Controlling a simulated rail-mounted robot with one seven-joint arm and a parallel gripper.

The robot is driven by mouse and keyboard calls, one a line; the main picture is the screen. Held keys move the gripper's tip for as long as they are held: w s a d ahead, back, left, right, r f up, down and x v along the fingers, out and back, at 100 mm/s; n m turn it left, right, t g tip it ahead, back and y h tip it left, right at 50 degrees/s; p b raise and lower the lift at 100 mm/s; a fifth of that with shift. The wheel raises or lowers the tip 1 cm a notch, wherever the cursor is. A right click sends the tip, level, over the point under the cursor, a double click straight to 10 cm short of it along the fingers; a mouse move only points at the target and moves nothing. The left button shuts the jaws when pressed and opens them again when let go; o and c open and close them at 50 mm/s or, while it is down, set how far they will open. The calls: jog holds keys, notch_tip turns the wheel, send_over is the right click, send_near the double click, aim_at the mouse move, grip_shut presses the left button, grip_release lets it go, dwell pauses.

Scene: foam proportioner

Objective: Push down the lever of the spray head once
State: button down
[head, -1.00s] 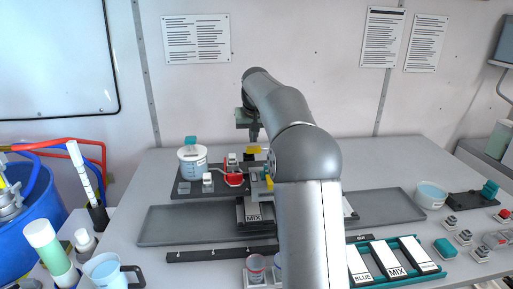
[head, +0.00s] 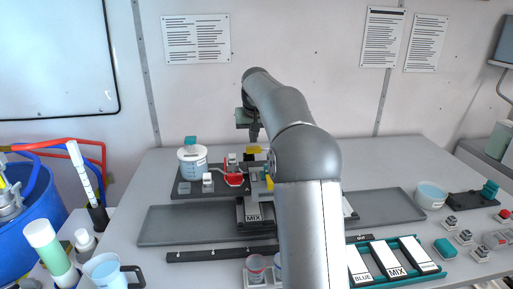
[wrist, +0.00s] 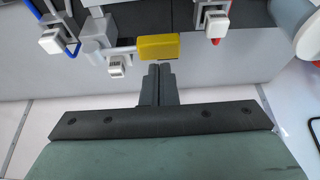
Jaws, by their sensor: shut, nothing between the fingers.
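A yellow block (head: 253,150), which looks like the lever of the spray head, stands out at the back of the dark base plate. In the wrist view the yellow block (wrist: 158,46) lies just beyond my fingertips, on a grey fitting. My gripper (wrist: 159,69) is shut and empty, its fingers side by side. In the head view my gripper (head: 254,136) points down, close above the yellow block. I cannot tell whether they touch. My arm hides part of the spray fixture.
White-capped fittings (wrist: 116,66) lie close to the fingers in the wrist view. A long grey tray (head: 170,227) lies in front.

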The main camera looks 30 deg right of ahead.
aim_at(253, 147)
jog(key=shift+f, duration=0.15)
jog(key=shift+f+b, duration=1.35)
jog(key=shift+f, duration=0.5)
jog(key=shift+r, duration=0.15)
notch_tip(253, 147, up, 8)
jog(key=p, duration=0.7)
jog(key=shift+p, duration=0.3)
dwell(0.6)
